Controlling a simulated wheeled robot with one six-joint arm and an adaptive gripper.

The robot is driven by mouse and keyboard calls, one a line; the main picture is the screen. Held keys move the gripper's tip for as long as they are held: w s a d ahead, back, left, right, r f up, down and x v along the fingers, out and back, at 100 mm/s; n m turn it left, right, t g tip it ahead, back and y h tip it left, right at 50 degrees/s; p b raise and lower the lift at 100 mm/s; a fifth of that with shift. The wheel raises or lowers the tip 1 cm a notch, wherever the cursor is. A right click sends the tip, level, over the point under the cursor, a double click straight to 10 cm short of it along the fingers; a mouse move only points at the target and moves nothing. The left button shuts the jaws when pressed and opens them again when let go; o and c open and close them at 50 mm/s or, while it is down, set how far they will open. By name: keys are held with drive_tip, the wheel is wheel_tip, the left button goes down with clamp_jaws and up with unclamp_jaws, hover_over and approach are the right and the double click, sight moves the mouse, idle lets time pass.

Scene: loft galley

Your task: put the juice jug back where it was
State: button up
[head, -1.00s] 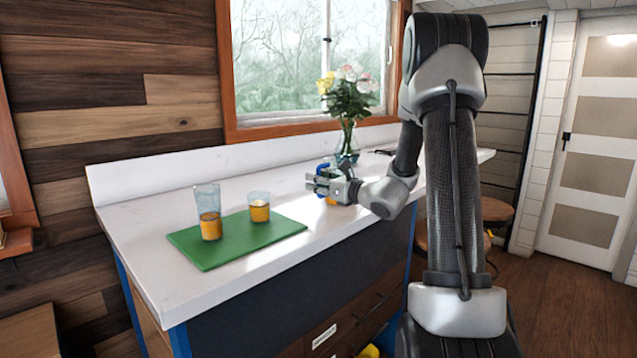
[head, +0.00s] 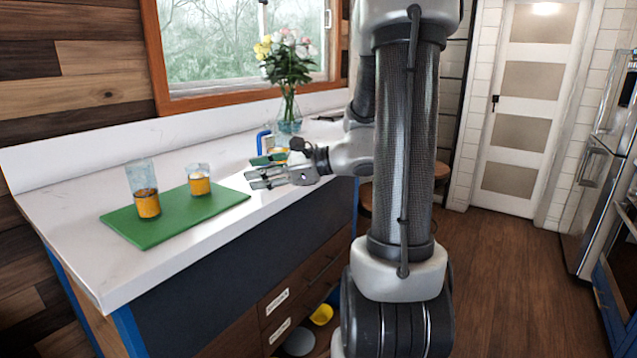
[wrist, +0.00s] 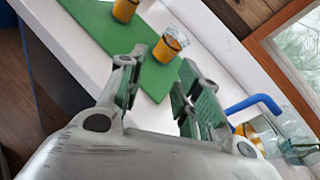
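The juice jug (head: 264,141), with a blue handle and orange juice low inside, stands on the white counter near the window. My gripper partly hides it in the head view. In the wrist view its blue handle (wrist: 258,103) is right of my fingers. My gripper (head: 264,171) is over the counter in front of the jug. In the wrist view my gripper (wrist: 160,78) has its fingers spread, with nothing between them. It looks clear of the handle.
A green board (head: 172,223) bears a tall glass (head: 148,203) and a short glass (head: 199,185), both holding orange juice. A flower vase (head: 289,115) stands behind the jug. Bare counter (head: 80,175) lies left of and behind the board.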

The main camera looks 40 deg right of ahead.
drive_tip(key=s+a+f+n+g+h, duration=0.15)
drive_tip(key=s+n+g, duration=0.25)
drive_tip(key=s+n, duration=0.4)
drive_tip(key=s+a+f+n+g+h, duration=0.1)
drive_tip(key=s+a+n+g+h, duration=0.2)
drive_tip(key=s+n, duration=0.5)
drive_tip(key=s+d+r+n+h, duration=0.3)
drive_tip(key=s+d+n+h, duration=0.2)
drive_tip(key=d, duration=0.4)
drive_tip(key=shift+s+r+n+h, duration=0.2)
drive_tip(key=shift+n+h, duration=0.25)
drive_tip(key=shift+n, duration=0.85)
